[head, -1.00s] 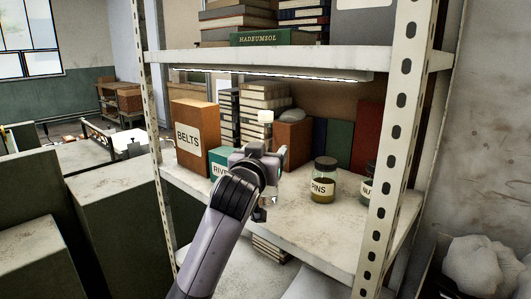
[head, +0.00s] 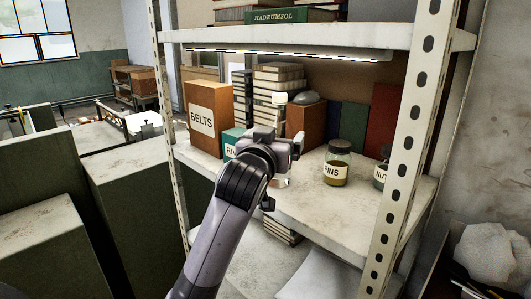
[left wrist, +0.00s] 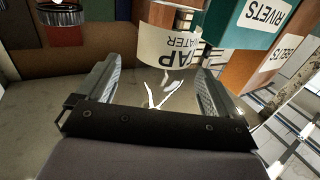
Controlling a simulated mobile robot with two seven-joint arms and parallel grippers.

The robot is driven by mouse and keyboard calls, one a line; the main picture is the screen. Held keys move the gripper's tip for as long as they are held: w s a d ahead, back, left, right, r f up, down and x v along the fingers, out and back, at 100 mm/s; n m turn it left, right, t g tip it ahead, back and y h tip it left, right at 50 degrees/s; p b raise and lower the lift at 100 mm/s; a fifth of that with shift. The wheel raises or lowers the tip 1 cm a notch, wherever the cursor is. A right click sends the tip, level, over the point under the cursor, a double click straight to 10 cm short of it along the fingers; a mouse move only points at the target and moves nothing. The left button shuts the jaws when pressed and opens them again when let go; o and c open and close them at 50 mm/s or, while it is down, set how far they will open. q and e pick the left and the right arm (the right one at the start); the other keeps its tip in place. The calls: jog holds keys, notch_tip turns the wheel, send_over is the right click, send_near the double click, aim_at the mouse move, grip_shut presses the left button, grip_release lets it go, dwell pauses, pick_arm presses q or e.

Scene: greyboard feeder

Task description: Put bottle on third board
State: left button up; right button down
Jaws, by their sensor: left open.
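A clear bottle with a white cap (head: 279,99) stands upright on the lit middle board (head: 335,215) of the shelving unit. In the head view my left gripper (head: 287,148) covers most of its body. In the left wrist view, which is upside down, its TAP WATER label (left wrist: 168,47) shows at the fingertips. My left gripper (left wrist: 157,82) is open, with one finger on each side of the bottle's near side. I cannot tell whether either finger touches it. My right gripper is not in view.
On the same board are a BELTS box (head: 203,120), a teal RIVETS box (head: 231,140), a PINS jar (head: 336,165) and a NUTS jar (head: 381,176). An upper board (head: 350,35) and a perforated front post (head: 408,150) bound the opening. The board's front middle is bare.

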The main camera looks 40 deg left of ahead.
pick_arm(q)
jog(key=v, duration=0.9)
jog(key=shift+b, duration=0.3)
jog(key=shift+s, duration=0.1)
